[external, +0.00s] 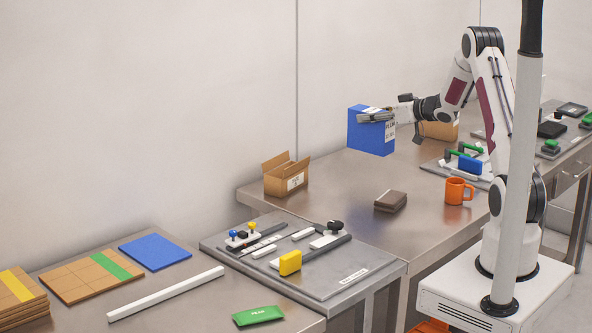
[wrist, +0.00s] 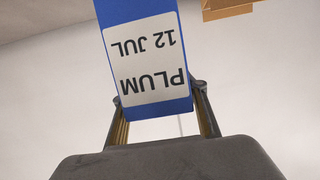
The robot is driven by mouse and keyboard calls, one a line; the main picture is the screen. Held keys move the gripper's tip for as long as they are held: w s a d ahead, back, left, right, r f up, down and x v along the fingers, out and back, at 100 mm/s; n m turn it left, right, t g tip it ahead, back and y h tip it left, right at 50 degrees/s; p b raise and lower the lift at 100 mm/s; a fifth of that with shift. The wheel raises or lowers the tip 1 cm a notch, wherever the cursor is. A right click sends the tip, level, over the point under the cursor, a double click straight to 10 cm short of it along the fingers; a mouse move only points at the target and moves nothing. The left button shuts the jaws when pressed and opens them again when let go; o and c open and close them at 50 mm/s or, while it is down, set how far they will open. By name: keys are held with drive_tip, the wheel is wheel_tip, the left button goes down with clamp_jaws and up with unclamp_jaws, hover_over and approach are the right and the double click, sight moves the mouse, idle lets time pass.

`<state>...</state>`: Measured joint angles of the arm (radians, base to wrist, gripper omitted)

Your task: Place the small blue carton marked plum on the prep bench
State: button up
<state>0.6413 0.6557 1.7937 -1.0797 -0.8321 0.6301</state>
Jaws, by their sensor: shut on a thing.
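The blue carton (external: 366,134) is held up in the air above the back of the metal bench (external: 335,180). In the wrist view the carton (wrist: 188,107) has a white label reading "PLUM 12 JUL", upside down in the picture. My gripper (external: 372,117) is shut on the carton, with one finger on each side of it in the wrist view (wrist: 160,108). The carton's far side is hidden. I cannot tell from the pictures which surface is the prep bench.
An open cardboard box (external: 286,176), a brown block (external: 390,201) and an orange mug (external: 458,191) stand on the metal bench. Another cardboard box (external: 440,131) is behind my gripper. A grey fixture board (external: 345,284) lies front centre. The bench between the open box and brown block is clear.

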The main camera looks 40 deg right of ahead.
sight(384, 145)
drive_tip(key=shift+f, duration=2.95)
drive_tip(key=shift+f, duration=0.1)
drive_tip(key=shift+f, duration=1.8)
drive_tip(key=shift+f, duration=0.1)
drive_tip(key=o, duration=1.6)
drive_tip(key=shift+f, duration=0.1)
drive_tip(key=shift+s+r, duration=0.3)
drive_tip(key=shift+s, duration=0.1)
drive_tip(key=v, duration=1.1)
drive_tip(key=shift+s+d+r, duration=0.1)
drive_tip(key=shift+r, duration=0.1)
